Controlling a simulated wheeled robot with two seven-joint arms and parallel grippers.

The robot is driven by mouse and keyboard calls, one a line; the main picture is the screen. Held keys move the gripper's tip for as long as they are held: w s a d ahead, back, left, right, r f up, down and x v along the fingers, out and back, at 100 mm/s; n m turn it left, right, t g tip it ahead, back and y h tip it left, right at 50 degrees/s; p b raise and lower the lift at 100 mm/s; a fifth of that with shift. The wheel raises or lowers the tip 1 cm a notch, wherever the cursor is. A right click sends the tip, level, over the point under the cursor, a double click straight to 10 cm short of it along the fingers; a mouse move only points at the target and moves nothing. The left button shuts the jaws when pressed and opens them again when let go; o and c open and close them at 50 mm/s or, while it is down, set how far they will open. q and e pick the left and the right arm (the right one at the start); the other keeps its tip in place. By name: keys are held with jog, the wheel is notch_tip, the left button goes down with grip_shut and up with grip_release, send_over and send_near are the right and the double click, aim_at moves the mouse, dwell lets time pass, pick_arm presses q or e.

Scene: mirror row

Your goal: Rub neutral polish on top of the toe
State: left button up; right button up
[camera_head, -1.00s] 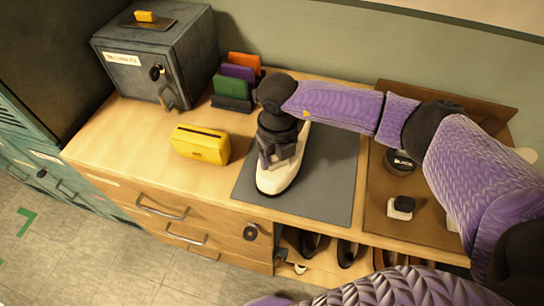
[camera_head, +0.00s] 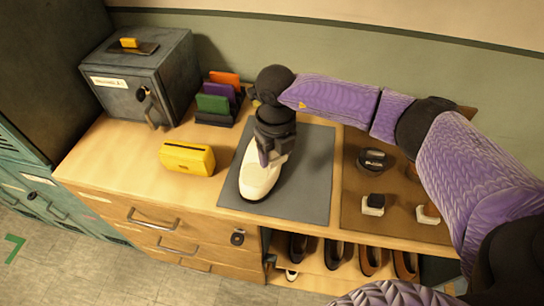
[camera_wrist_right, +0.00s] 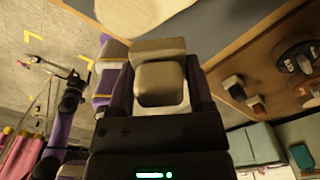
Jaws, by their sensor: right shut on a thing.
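A cream shoe (camera_head: 262,180) stands on a grey mat (camera_head: 312,190), its rounded toe toward the front edge of the bench. My right gripper (camera_head: 270,153) is over the shoe behind the toe tip and hides its upper part. In the right wrist view my gripper (camera_wrist_right: 160,100) is shut on a small grey-brown block (camera_wrist_right: 160,82) with a pale edge, likely a polish applicator. The cream shoe also shows there (camera_wrist_right: 145,12), beyond the block. I cannot tell whether the block touches it. My left gripper is not in view.
A yellow box (camera_head: 187,159) stands left of the mat, with coloured cards in a rack (camera_head: 217,100) and a grey safe (camera_head: 145,80) behind. A brown board (camera_head: 355,215) at right holds a round tin (camera_head: 374,160) and small applicators (camera_head: 373,204). Shoes fill the shelf below.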

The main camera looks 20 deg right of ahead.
jog(key=shift+r+p, duration=0.7)
jog(key=shift+r, duration=0.6)
jog(key=shift+f, duration=0.1)
